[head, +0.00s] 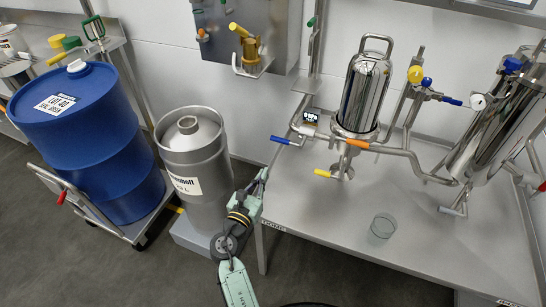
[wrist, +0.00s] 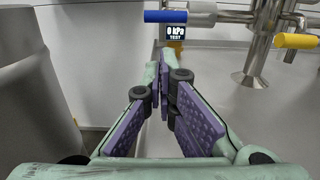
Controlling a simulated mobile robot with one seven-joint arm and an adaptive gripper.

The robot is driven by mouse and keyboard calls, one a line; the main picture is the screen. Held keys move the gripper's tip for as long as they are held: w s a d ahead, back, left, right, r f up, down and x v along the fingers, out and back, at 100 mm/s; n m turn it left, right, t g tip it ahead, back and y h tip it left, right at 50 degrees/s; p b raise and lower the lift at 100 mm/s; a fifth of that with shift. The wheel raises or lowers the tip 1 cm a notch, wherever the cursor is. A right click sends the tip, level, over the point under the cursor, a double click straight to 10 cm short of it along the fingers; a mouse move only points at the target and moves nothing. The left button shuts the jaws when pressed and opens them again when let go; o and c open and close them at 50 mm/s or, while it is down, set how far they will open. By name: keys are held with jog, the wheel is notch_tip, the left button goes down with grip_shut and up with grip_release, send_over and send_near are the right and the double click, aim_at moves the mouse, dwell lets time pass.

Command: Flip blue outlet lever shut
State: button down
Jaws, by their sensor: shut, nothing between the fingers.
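A blue lever (head: 280,140) sticks out to the left from the pipework at the left side of the first steel tank (head: 368,90). It also shows at the top of the wrist view (wrist: 166,16), lying sideways across the picture. A second blue lever (head: 451,101) sits on the piping further right; I cannot tell which one is the outlet lever. My gripper (head: 262,176) is shut and empty, below and left of the near blue lever, apart from it. In the wrist view its purple-padded fingers (wrist: 164,84) point toward the lever.
A small display (wrist: 176,32) reads 0 kPa TEST, just below the lever. A yellow lever (head: 322,173) and an orange lever (head: 357,144) are close by. A steel keg (head: 193,160) stands left of my arm. A glass beaker (head: 382,226) stands on the steel table (head: 420,262).

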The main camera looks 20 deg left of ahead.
jog(key=w, duration=0.3)
jog(key=w+p, duration=0.1)
jog(key=w, duration=0.6)
jog(key=shift+d+r, duration=0.2)
jog(key=shift+r, duration=0.05)
jog(key=shift+r, duration=0.1)
jog(key=shift+a+r+m, duration=0.1)
jog(key=shift+r+m, duration=0.05)
jog(key=shift+m, duration=0.25)
